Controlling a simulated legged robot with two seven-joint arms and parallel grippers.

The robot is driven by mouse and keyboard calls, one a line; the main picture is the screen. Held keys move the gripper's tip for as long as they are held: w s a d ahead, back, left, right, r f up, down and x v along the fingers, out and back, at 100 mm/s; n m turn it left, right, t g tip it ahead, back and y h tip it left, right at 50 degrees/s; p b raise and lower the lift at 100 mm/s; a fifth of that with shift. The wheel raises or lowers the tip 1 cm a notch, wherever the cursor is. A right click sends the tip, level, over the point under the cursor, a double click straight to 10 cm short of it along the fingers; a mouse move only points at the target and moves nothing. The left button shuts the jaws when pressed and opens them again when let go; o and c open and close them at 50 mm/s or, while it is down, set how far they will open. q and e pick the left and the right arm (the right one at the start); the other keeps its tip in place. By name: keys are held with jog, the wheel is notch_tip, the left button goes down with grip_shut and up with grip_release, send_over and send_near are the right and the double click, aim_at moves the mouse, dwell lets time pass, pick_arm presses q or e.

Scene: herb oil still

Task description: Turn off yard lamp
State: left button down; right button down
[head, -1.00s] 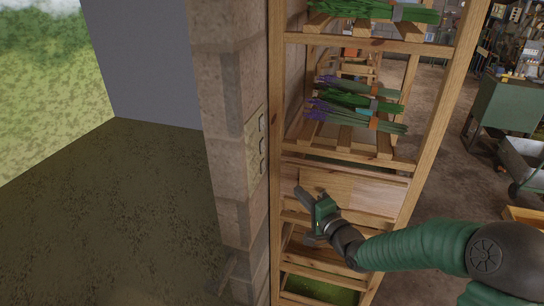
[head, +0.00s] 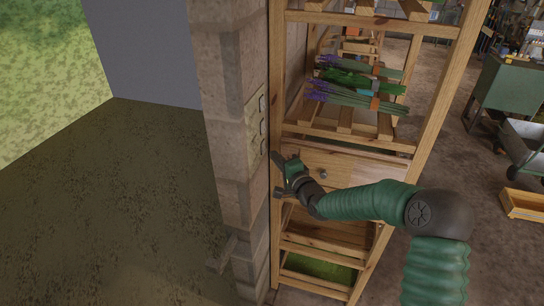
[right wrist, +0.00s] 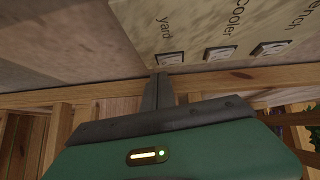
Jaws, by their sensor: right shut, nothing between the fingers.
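A pale switch panel (head: 255,122) is fixed to the side of the brick pillar, with a column of three rocker switches. In the right wrist view the panel (right wrist: 205,25) reads "yard", "Cooler" and a partly cut-off "ench", each beside its own switch. The yard switch (right wrist: 170,59) is the leftmost there. My right gripper (right wrist: 160,78) is shut and empty, its fingertips just below the yard switch; contact cannot be told. In the head view my right gripper (head: 278,160) is beside the panel's lower end. My left gripper is out of view. No lamp shows.
A wooden drying rack (head: 330,16) with herb bundles (head: 360,84) and a drawer (head: 345,168) stands right of the brick pillar (head: 225,110), close to my right arm. A green cabinet (head: 505,90) and a yellow crate (head: 522,204) stand farther right. Open ground lies left.

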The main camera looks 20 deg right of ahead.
jog(key=shift+w+a, duration=0.4)
jog(key=shift+a, duration=0.35)
jog(key=shift+f, duration=0.1)
